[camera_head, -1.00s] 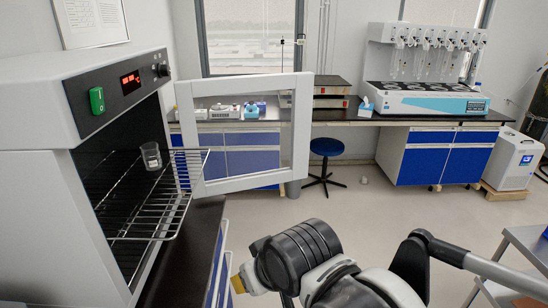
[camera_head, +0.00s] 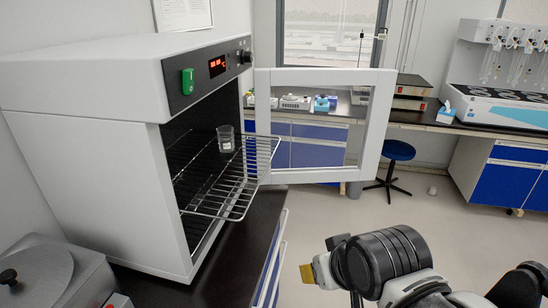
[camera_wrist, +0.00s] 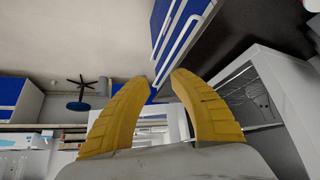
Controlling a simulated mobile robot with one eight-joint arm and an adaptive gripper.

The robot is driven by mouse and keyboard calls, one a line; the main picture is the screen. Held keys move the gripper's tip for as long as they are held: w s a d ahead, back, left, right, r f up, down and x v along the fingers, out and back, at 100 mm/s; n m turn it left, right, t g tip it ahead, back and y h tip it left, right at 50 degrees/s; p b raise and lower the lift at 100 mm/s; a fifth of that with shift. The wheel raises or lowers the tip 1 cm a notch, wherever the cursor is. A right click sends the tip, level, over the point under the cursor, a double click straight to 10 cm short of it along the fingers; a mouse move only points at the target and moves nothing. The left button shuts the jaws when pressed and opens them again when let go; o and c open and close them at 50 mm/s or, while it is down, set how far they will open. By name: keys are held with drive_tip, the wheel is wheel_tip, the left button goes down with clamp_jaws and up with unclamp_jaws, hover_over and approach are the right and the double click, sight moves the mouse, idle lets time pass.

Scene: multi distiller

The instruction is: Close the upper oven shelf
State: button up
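The white oven (camera_head: 85,120) stands at the left on a dark counter, its windowed door (camera_head: 378,125) swung open. The upper wire shelf (camera_head: 235,205) sticks out of the opening, pulled partly out. A small clear beaker (camera_head: 226,140) with a white label stands on the shelf. My gripper (camera_head: 310,271) is low in the head view, right of the oven and apart from the shelf; only a yellow finger part shows there. In the wrist view its two yellow fingers (camera_wrist: 162,80) are spread with nothing between them. The oven and its wire shelf (camera_wrist: 245,88) show at the right there.
The open door frame stands beyond the shelf. The dark counter (camera_head: 150,285) has blue drawers with handles below its front edge. A grey lidded device (camera_head: 45,275) is at the lower left. A blue stool (camera_head: 398,150) stands behind; the floor between is clear.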

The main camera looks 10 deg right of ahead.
drive_tip(key=c, duration=0.5)
drive_tip(key=shift+w+a+r, duration=0.1)
drive_tip(key=shift+w+a, duration=0.05)
drive_tip(key=shift+w, duration=0.2)
clamp_jaws()
drive_tip(key=w+a+r+m+t+y+p, duration=0.25)
drive_tip(key=w+m+y, duration=0.3)
drive_tip(key=w, duration=0.95)
drive_tip(key=w+d+r+m+t+p, duration=0.2)
drive_tip(key=w+d+m+t, duration=0.7)
drive_tip(key=d, duration=0.3)
drive_tip(key=w+a+g+b, duration=0.1)
drive_tip(key=w+a+b, duration=0.1)
drive_tip(key=w+a, duration=0.4)
drive_tip(key=shift+w+b, duration=0.3)
drive_tip(key=shift+w, duration=2.6)
